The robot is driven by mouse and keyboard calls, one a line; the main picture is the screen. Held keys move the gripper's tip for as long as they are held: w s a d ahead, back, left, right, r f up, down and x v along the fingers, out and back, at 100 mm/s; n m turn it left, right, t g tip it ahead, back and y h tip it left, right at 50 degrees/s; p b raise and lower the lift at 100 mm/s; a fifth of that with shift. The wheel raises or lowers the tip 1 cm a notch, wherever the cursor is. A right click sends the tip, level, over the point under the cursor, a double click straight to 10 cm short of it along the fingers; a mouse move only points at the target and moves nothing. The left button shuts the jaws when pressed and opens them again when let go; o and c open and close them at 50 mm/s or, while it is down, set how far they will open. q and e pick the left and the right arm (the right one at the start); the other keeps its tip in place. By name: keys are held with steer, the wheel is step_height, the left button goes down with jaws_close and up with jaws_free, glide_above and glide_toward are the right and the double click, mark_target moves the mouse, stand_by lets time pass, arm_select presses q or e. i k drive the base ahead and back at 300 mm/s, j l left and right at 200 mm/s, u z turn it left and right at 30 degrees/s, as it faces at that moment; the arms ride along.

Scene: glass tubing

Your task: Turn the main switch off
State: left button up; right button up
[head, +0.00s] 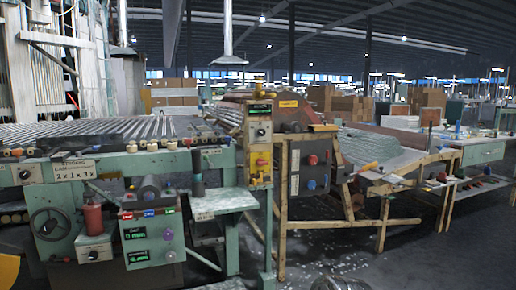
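A dark grey control box (297,183) is fixed to the wooden frame right of the machine. It carries a red knob (313,160) and a blue-purple knob (311,184). Left of it stands a narrow yellow and green control post (261,180) with a dial (262,131) on a pale plate and small buttons below. A green panel (150,238) with red, blue and green labels and displays hangs on the machine front. No label reading main switch is legible, so I cannot tell which control it is or its position. Neither gripper is in view.
A green machine with a roller bed (110,130) fills the left, with a handwheel (50,224) low in front. A wooden stand (385,205) holds glass tubing (375,147). A green workbench (482,153) is at right. The floor (420,262) at lower right is mostly clear.

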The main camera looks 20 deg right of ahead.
mark_target(260, 162)
steer(key=i+l, duration=0.25)
steer(key=l, duration=0.2)
steer(key=i+l, duration=0.25)
steer(key=l, duration=0.15)
steer(key=i+l, duration=0.25)
steer(key=l, duration=0.2)
steer(key=i+l, duration=0.25)
steer(key=l, duration=0.2)
